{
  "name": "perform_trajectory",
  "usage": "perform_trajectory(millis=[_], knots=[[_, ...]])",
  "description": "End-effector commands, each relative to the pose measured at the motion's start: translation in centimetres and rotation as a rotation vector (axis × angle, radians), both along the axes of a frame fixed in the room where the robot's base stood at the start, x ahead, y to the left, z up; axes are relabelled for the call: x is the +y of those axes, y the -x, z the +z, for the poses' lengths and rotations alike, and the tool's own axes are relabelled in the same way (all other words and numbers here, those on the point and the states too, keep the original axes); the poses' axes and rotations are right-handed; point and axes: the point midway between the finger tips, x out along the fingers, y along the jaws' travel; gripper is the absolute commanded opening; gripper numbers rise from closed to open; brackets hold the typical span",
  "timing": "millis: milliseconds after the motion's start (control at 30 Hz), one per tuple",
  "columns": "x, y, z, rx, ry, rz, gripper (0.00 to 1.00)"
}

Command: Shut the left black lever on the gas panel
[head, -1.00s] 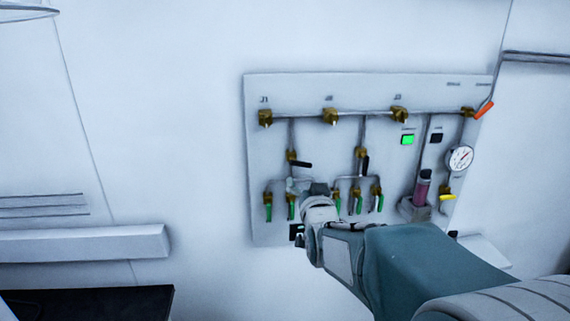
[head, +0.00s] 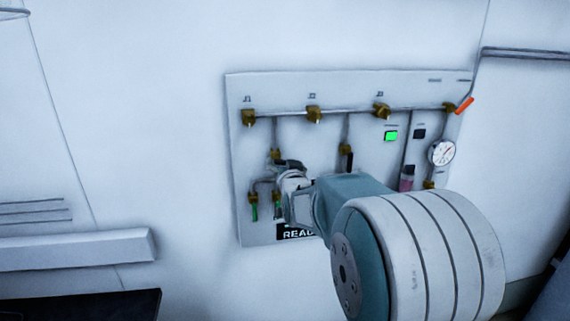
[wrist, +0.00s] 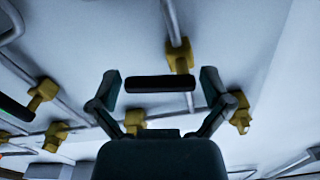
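The gas panel (head: 300,90) is on the wall ahead. The left black lever (wrist: 160,84) shows in the wrist view, lying across its pipe in front of a brass valve. In the head view that brass valve (head: 275,154) shows, but my gripper (head: 290,167) largely covers the lever. In the wrist view my gripper (wrist: 160,77) is open, one finger beyond each end of the lever, with gaps on both sides. The right black lever (head: 350,160) points down along its pipe.
Green-handled valves (head: 254,208) line the lower panel, some hidden behind my arm. Brass valves (head: 313,115) run along the top pipe.

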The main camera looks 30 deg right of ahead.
Motion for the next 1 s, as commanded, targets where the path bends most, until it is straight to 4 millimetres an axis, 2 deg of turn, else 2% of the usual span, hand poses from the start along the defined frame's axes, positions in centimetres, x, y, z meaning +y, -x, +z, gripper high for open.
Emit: perform_trajectory(millis=[33,67,100,133,367,700,1000], knots=[[0.00,0.01,0.01,0.000,0.000,0.000,0.69],[0.00,0.01,0.01,0.000,0.000,0.000,0.55],[0.00,0.01,0.02,0.000,0.000,0.000,0.38],[0.01,0.02,0.02,0.000,0.000,0.000,0.36],[0.00,0.02,0.11,0.005,0.023,0.001,0.36],[-0.03,0.03,0.61,0.062,0.229,0.001,0.36],[0.00,0.01,0.67,0.068,0.248,0.002,0.36]])
